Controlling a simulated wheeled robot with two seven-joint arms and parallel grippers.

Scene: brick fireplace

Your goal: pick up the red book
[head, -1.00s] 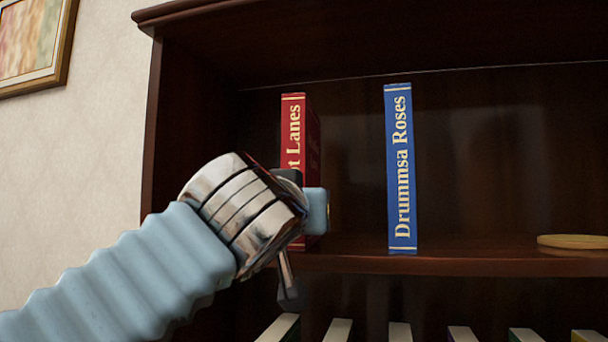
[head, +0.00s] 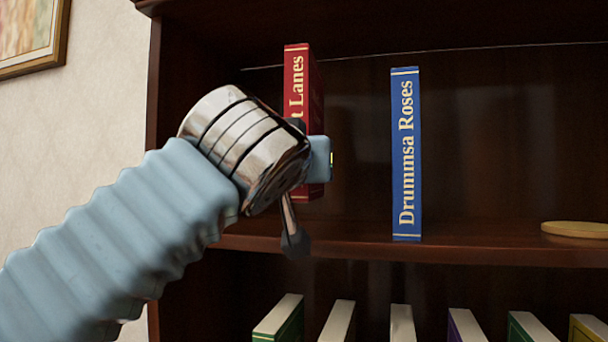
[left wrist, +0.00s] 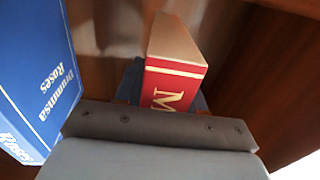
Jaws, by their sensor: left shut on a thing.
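The red book (head: 297,75) is upright in the head view, its spine facing me and its lower edge raised above the shelf board. My left gripper (head: 300,150) is shut on it; the hand hides part of the spine and the fingertips are mostly hidden. In the left wrist view the red book (left wrist: 172,85) stands out beyond the gripper's grey edge, with its cream page edge and part of its gold lettering showing. My right gripper is in neither view.
A blue book (head: 405,155) stands upright on the shelf (head: 460,247) to the right, with a gap between it and the red book. A round wooden piece (head: 575,229) lies further right. Several books stand on the shelf below. The bookcase's left side wall (head: 180,95) is close to my left arm.

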